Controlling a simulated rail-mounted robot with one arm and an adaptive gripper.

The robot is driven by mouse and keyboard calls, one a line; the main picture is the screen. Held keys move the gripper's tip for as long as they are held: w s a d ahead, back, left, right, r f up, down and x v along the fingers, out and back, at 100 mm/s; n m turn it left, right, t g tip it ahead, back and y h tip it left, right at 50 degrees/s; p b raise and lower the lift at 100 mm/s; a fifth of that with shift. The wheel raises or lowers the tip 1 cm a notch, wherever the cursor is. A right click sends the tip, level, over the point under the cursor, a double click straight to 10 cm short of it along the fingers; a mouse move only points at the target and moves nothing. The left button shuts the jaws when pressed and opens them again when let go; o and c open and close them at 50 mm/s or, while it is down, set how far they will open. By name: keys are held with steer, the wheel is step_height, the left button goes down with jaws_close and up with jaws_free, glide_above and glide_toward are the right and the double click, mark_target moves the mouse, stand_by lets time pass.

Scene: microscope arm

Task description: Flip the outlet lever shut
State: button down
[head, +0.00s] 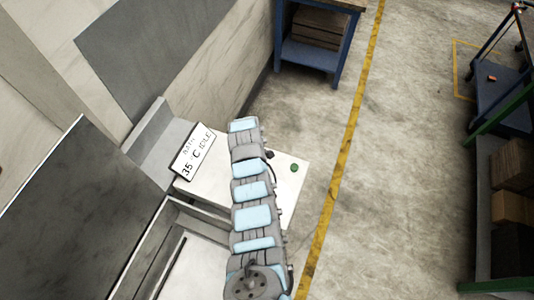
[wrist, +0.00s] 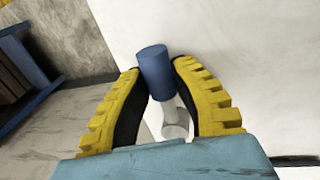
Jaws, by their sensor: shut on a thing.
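In the wrist view, my gripper (wrist: 160,78) has its two yellow-and-black fingers closed around a blue cylindrical grip (wrist: 154,62), which looks like the outlet lever's handle. The grip's top sticks out past the fingertips. A pale stem or fitting (wrist: 174,122) shows between the fingers, below the blue grip. In the head view my arm crosses the middle, and neither the gripper nor the lever can be made out there.
A white machine top (head: 287,192) carries a green button (head: 294,168) and a display (head: 193,152) reading "35 °C IDLE". A blue workbench (head: 309,54) stands at the back, with shelving and boxes (head: 512,207) at the right. The floor beyond the yellow line (head: 345,157) is clear.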

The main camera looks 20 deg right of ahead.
stand_by(0.3)
steer(key=c, duration=0.8)
jaws_free()
steer(key=shift+w+d, duration=0.1)
steer(key=shift+r, duration=0.1)
steer(key=shift+s+a+r, duration=0.25)
steer(key=shift+s+r, duration=0.05)
steer(key=shift+r, duration=1.65)
steer(key=shift+s+a+r, duration=0.3)
steer(key=shift+s+r, duration=0.05)
steer(key=shift+r, duration=1.55)
steer(key=shift+s+a+r, duration=0.25)
steer(key=shift+s+r, duration=0.05)
steer(key=shift+r, duration=1.65)
